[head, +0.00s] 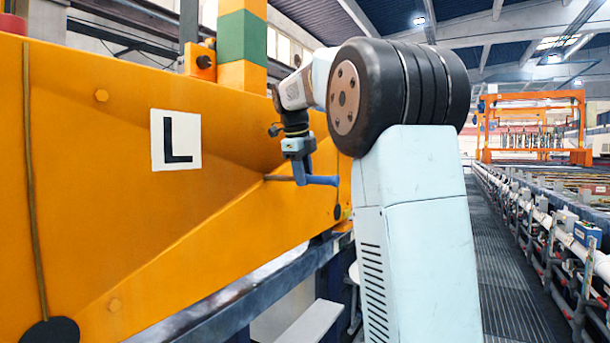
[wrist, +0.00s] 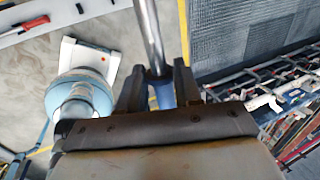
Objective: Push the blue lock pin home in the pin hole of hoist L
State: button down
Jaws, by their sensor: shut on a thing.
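Hoist L (head: 225,215) is a large orange beam with a white plate marked L on its face. My gripper (head: 300,168) is right of that plate, pointing down, and is shut on the blue lock pin (head: 320,180). The pin lies about level, its blue end towards the right and its steel shaft reaching left to the beam's face. The shaft's far end meets the orange face in the picture; I cannot tell how deep it sits, and the pin hole is not visible. In the wrist view the blue part (wrist: 163,95) is between my two fingers and the steel shaft runs upward.
A green and yellow post (head: 242,40) stands above the beam. A dark rail (head: 240,300) runs below it. A walkway (head: 500,260) and a long rack line (head: 560,230) lie to the right. An orange gantry (head: 535,125) stands far back.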

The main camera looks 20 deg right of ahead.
jog(key=shift+w+a, duration=0.9)
jog(key=shift+w, duration=0.25)
dwell(0.4)
jog(key=c, duration=0.7)
grip_release()
jog(key=shift+r, duration=0.1)
jog(key=v, duration=1.3)
jog(key=shift+a+r, duration=0.15)
jog(key=shift+r, duration=0.1)
jog(key=shift+c, duration=0.3)
